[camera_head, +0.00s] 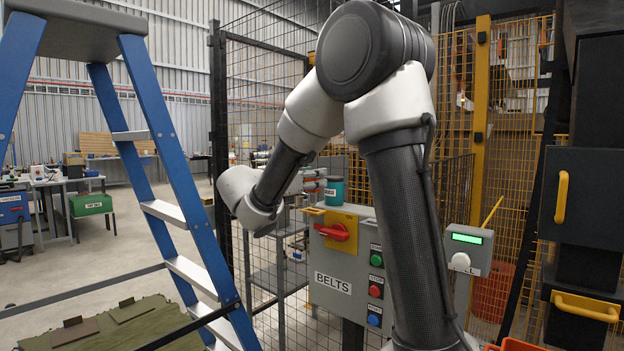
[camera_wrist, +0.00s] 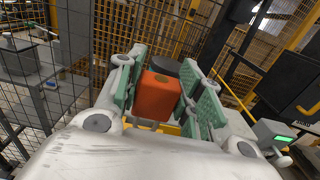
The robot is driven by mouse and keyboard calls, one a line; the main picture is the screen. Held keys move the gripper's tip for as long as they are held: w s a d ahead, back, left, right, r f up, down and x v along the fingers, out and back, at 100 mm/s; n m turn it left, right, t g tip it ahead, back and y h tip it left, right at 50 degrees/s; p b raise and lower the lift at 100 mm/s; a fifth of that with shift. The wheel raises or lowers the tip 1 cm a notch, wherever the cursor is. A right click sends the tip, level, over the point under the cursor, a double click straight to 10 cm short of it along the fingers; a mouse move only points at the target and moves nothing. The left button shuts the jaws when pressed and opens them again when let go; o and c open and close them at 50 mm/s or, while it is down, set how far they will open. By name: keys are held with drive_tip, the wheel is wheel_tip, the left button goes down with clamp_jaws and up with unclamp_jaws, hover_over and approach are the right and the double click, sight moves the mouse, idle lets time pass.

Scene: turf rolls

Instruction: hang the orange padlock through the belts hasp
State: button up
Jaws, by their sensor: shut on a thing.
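The orange padlock (camera_wrist: 159,97) is between the green-padded fingers of my gripper (camera_wrist: 168,72) in the wrist view. Yellow also shows beyond the padlock in the wrist view.
A blue stepladder (camera_head: 170,170) stands at the left. Mesh fencing (camera_head: 265,110) rises behind the box. A teal can (camera_head: 334,190) shows above the box. A grey post unit with a green display (camera_head: 467,250) and a dark cabinet (camera_head: 585,205) are at the right.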

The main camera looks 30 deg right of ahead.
sight(312, 196)
drive_tip(key=shift+f, duration=2.55)
drive_tip(key=o, duration=1.1)
drive_tip(key=shift+o, duration=0.2)
drive_tip(key=v, duration=1.2)
